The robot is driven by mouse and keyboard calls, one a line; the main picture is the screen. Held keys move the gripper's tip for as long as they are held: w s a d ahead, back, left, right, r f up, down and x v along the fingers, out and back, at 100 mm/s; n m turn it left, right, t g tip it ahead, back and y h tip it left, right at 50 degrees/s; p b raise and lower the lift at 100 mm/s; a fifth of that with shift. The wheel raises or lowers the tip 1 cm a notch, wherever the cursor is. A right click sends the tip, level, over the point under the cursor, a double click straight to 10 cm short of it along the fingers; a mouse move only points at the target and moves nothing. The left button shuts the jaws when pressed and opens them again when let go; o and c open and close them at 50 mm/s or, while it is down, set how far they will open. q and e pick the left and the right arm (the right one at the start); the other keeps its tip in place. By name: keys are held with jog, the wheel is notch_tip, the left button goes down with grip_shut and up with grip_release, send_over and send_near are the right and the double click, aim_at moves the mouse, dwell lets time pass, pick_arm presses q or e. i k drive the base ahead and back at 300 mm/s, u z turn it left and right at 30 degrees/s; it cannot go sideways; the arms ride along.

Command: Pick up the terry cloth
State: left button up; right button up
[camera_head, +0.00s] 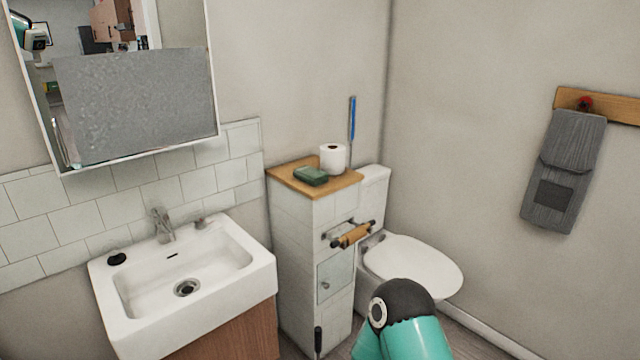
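A grey cloth (564,170) hangs folded from a red knob on a wooden wall rail at the right, with a darker square patch near its lower end. A flat, speckled grey rectangle (135,105) covers much of the mirror at the upper left; I cannot tell whether it is a cloth. I cannot tell for sure which of these is the terry cloth. Neither of my grippers is in view. Only a teal and black link of one of my arms shows at the bottom, right of centre, well apart from the hanging cloth.
A white sink (184,273) stands at the left below the mirror (180,25). A narrow tiled cabinet (301,235) holds a toilet roll (333,157) and a dark green block (311,176). A toilet (413,263) stands beside it. The wall below the hanging cloth is clear.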

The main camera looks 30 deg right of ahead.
aim_at(311, 175)
jog(key=k, duration=1.05)
jog(key=z, duration=0.4)
jog(key=i, duration=0.8)
jog(key=z, duration=1.15)
jog(key=i, duration=2)
jog(key=u, duration=0.2)
